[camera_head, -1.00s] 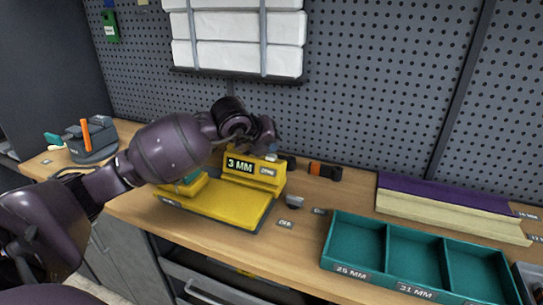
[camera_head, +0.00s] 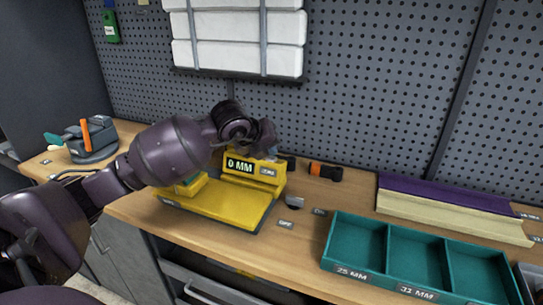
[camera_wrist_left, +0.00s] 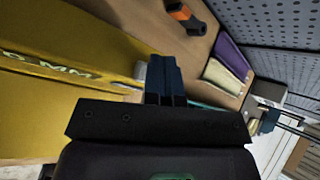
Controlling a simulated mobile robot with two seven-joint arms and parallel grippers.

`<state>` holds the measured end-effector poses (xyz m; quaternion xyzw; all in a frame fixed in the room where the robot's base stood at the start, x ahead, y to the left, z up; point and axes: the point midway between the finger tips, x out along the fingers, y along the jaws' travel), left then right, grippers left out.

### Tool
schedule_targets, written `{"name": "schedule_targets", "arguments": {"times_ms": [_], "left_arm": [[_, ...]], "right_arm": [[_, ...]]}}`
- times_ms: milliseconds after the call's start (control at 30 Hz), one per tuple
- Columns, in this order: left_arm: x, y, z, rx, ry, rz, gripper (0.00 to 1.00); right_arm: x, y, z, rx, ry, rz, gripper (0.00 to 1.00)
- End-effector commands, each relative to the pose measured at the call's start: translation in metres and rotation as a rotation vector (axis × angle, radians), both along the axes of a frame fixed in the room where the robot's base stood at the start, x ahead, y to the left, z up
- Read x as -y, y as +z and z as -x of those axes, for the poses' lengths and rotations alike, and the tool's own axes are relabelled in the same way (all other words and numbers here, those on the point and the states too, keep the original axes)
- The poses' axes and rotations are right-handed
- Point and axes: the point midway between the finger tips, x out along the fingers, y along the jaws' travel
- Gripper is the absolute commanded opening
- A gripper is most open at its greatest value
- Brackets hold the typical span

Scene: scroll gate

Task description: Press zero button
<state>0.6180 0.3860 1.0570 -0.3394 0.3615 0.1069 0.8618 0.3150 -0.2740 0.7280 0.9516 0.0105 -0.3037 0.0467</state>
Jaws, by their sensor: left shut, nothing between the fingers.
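The yellow gauge (camera_head: 225,204) stands on the bench, with a raised block whose dark display (camera_head: 240,166) reads 0 MM. A small label (camera_head: 267,171), too blurred to read surely, sits right of the display. My left gripper (camera_head: 269,153) is over the right top of this block, just above that label. In the left wrist view its fingers (camera_wrist_left: 165,78) are shut with nothing between them, beside the yellow block (camera_wrist_left: 85,85). The button is hidden by the gripper, so I cannot tell whether the fingertips touch it. My right gripper is not in view.
A teal tray (camera_head: 386,248) with compartments stands at the right front. A purple and cream block (camera_head: 450,205) lies behind it. An orange and black cylinder (camera_head: 325,171) lies right of the gauge. A grey tool with an orange part (camera_head: 91,141) stands at the left.

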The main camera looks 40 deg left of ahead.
Motion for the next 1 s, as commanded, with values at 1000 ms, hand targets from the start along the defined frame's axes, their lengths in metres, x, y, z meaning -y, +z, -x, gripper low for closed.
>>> {"name": "schedule_targets", "arguments": {"times_ms": [1000], "left_arm": [[0.000, 0.020, 0.000, -0.001, -0.001, 0.000, 0.00]], "right_arm": [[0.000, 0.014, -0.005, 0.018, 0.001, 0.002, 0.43]]}}
